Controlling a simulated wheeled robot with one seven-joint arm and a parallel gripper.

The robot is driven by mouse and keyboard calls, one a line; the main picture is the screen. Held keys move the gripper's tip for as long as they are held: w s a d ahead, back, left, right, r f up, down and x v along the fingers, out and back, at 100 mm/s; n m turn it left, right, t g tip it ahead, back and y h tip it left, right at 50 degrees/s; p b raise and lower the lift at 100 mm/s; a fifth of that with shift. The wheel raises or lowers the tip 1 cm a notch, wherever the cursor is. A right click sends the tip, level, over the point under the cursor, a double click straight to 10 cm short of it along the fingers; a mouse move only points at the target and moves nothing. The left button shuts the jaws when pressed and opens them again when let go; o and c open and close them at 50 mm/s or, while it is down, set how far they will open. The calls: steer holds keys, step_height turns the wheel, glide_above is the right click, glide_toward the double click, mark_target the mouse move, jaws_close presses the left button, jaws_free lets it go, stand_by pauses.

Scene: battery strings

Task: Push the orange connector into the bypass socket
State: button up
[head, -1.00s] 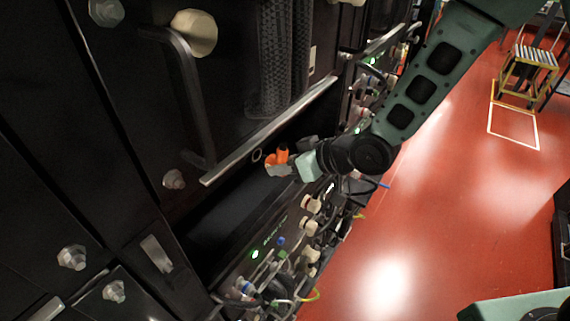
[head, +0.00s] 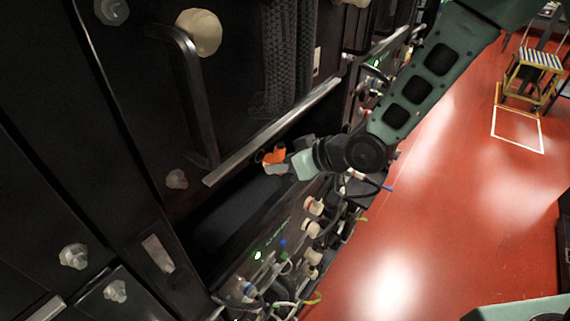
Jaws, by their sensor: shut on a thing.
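The orange connector (head: 274,155) is in my gripper (head: 280,165), in front of a dark open bay in the rack. My gripper is shut on it, with the pale finger block visible on its right. The connector points toward the rack's dark interior. The bypass socket is not clearly visible; the connector's front end and any contact with a socket are hidden in the dark. In the earlier frame a pale ring shows just left of the connector; now I cannot make it out.
A metal rail (head: 275,128) runs just above the bay. A black door handle (head: 185,90) juts out at upper left. The red floor (head: 430,220) on the right is clear; a yellow step stool (head: 532,75) stands far off.

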steer(key=shift+w+a, duration=0.65)
steer(key=shift+a, duration=0.2)
steer(key=o, duration=1.2)
steer(key=shift+c, duration=0.2)
steer(key=v, duration=1.7)
steer(key=shift+d, duration=0.25)
steer(key=shift+s, duration=0.1)
